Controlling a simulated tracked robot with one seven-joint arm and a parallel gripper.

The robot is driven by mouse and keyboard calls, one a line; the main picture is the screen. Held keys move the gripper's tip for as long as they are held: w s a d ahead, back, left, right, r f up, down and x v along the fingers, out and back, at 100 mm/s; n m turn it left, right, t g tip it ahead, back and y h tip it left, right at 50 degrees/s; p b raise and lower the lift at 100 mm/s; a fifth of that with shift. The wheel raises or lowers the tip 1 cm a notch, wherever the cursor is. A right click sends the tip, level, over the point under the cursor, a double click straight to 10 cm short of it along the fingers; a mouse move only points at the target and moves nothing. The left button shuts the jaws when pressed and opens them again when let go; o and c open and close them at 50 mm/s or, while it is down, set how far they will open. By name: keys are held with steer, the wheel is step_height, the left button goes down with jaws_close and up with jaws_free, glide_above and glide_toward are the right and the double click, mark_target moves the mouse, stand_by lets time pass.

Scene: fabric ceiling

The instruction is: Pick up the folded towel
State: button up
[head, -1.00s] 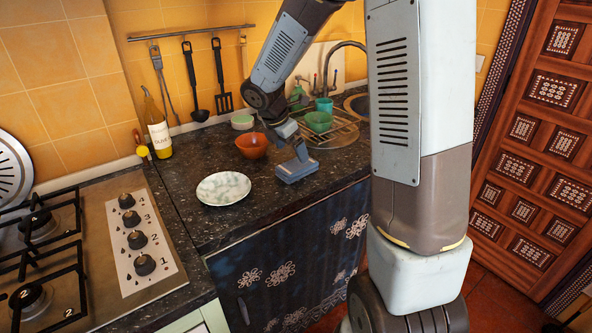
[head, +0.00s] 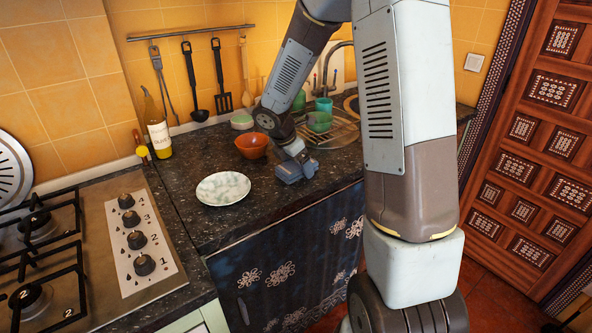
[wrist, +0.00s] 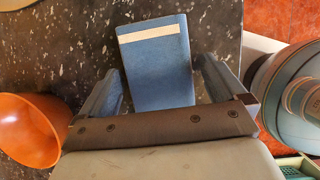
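The folded towel (wrist: 157,70) is a blue rectangle with a pale stripe near its far end. In the wrist view it lies on the dark speckled counter, close to the counter edge. My gripper (wrist: 158,76) is open, with one finger on each side of the towel's near part and a visible gap on both sides. In the head view my gripper (head: 297,171) is low over the counter, right of the orange bowl; I cannot clearly tell the towel from the gripper there. I cannot tell how high the fingertips are above the counter.
The orange bowl (head: 252,145) stands close to my gripper and also shows at the left of the wrist view (wrist: 28,132). A pale plate (head: 223,188) lies to the left. A green bowl (head: 319,122) and sink are behind. The stove (head: 140,243) is far left.

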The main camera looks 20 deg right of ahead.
steer(key=c, duration=0.9)
steer(key=shift+r, duration=0.6)
steer(key=s+d+r, duration=0.2)
steer(key=s+r, duration=0.9)
steer(key=s, duration=0.2)
steer(key=shift+s+r, duration=0.4)
steer(key=shift+d, duration=0.1)
steer(key=o, duration=0.5)
steer(key=c, duration=0.4)
